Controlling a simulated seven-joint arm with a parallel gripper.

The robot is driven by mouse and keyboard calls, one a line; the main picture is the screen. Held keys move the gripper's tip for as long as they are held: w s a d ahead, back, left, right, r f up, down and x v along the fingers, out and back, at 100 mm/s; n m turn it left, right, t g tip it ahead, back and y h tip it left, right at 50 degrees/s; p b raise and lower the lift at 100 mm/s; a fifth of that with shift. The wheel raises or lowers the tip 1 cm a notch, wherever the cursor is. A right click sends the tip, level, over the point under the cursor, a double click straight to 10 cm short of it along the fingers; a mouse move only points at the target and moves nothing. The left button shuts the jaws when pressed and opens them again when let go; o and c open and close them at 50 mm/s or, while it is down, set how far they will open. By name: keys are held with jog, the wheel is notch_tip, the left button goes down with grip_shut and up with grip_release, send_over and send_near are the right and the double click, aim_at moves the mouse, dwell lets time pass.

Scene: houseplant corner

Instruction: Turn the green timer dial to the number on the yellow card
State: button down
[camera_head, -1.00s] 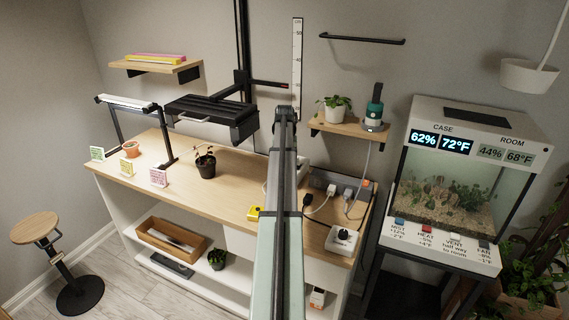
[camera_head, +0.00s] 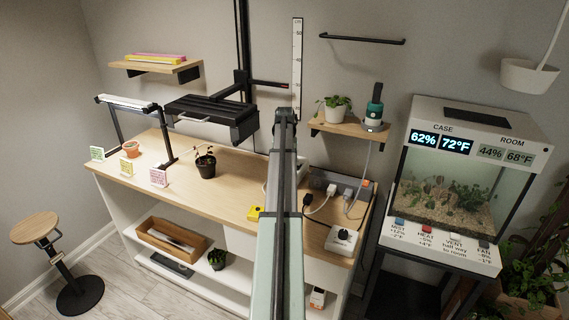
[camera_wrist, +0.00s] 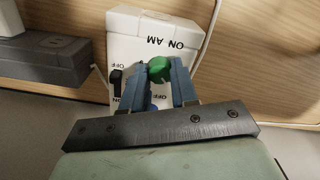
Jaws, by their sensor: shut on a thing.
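The green dial (camera_wrist: 160,68) sits on the front of a white timer box (camera_wrist: 128,22) in the wrist view. My gripper (camera_wrist: 158,74) has its blue fingers on either side of the dial and is shut on it. Printing on the box, including "ON AM" and "OFF", appears upside down. The dial's exact setting is not readable. In the head view my arm hides the dial, the gripper and most of the timer. A small yellow object (camera_head: 255,212) lies on the bench left of my arm. I cannot tell whether it is the yellow card, and no number is readable.
A black switch (camera_wrist: 117,82) is left of the dial, and a dark grey block (camera_wrist: 48,62) stands beside the timer. On the bench (camera_head: 228,185) are a potted plant (camera_head: 206,164), a pink card (camera_head: 158,178), and a white box with a black knob (camera_head: 343,240). Cables run along the right.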

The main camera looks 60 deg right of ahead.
jog(key=shift+n, duration=0.4)
jog(key=n, duration=0.3)
jog(key=shift+n, duration=2.6)
jog(key=c, duration=0.9)
grip_release()
jog(key=shift+o, duration=0.2)
notch_tip(320, 180, up, 14)
